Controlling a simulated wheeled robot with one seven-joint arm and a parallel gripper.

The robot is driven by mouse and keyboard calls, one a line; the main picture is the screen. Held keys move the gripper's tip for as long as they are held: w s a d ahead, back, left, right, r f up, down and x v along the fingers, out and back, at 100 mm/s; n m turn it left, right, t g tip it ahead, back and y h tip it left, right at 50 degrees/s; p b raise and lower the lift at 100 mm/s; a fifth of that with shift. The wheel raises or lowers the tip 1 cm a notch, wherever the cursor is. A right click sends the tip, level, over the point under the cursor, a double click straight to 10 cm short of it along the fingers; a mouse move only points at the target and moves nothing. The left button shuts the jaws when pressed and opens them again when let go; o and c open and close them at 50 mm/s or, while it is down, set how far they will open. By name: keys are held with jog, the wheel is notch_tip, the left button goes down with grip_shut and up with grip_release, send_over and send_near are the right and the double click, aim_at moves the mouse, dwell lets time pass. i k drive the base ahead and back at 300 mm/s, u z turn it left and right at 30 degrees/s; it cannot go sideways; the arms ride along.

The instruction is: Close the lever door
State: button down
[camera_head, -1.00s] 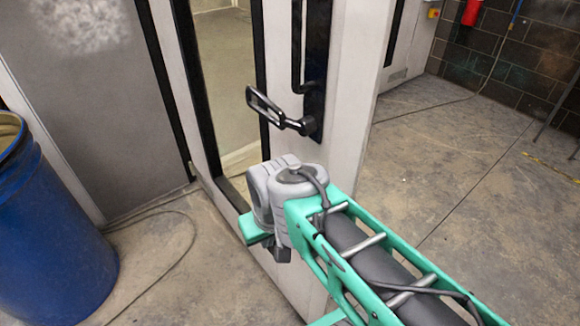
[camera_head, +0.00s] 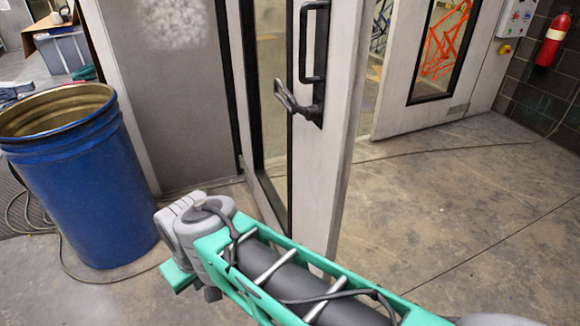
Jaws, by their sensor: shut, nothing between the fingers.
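The lever door (camera_head: 310,185) is a pale leaf with a tall dark-framed window (camera_head: 270,120). It stands open, with its free edge towards me. A black lever handle (camera_head: 288,98) sticks out from a black plate, below a vertical pull bar (camera_head: 304,42). My teal and grey arm reaches in from the lower right, in front of the door's lower part. The arm's grey joint is left of the door's foot and well below the lever. I cannot see the gripper's fingers. I cannot tell whether the arm touches the door.
A blue drum (camera_head: 85,190) stands at the left, with a cable (camera_head: 62,255) on the floor beside it. A second windowed door (camera_head: 400,95), a control box (camera_head: 515,20) and a fire extinguisher (camera_head: 553,38) are at the back right. The concrete floor (camera_head: 440,215) at right is clear.

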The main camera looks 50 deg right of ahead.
aim_at(328, 42)
jog(key=u, duration=0.15)
jog(key=i, duration=0.95)
jog(key=z, duration=0.65)
